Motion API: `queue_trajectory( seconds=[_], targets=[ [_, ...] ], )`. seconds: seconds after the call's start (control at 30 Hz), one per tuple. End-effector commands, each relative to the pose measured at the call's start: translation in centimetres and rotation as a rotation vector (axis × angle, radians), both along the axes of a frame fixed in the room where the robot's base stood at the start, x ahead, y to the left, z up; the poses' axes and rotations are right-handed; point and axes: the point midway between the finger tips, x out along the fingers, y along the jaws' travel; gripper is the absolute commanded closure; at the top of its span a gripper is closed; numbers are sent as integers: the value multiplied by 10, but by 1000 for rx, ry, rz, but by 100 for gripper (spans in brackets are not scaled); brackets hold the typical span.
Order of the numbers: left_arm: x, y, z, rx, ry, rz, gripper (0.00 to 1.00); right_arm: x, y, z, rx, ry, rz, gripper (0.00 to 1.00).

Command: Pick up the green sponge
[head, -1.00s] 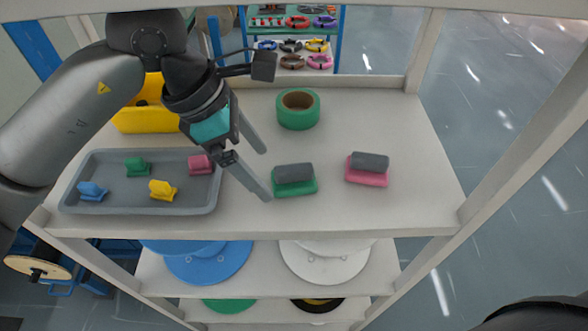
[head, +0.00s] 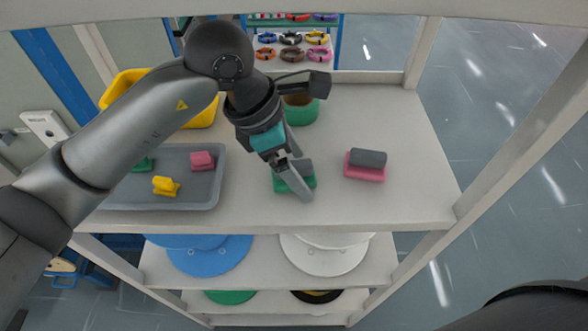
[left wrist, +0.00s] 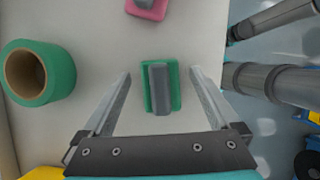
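The green sponge (head: 280,184) with a grey block on top lies on the top shelf, partly hidden behind my left gripper (head: 299,180) in the head view. In the left wrist view the green sponge (left wrist: 175,88) lies between the two spread fingers of my left gripper (left wrist: 163,90), with a gap on each side. The left gripper is open and empty, above the sponge. My right gripper is not in view.
A pink sponge (head: 365,172) with a grey block lies to the right. A green tape roll (head: 303,112) stands behind. A grey tray (head: 205,191) with small coloured pieces and a yellow bin (head: 120,92) are at the left. The shelf's front edge (head: 350,225) is close.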

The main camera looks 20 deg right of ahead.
Motion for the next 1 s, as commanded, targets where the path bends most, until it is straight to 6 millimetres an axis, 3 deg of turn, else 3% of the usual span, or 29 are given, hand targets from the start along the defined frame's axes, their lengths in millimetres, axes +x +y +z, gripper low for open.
queue_trajectory(
  seconds=[0.07,0.73,1.0],
  targets=[
    [0,0,0,0,0,0,15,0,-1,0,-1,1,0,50],
    [0,0,1,0,0,0,90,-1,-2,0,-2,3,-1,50],
    [0,0,1,0,-1,0,92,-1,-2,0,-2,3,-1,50]
  ],
)
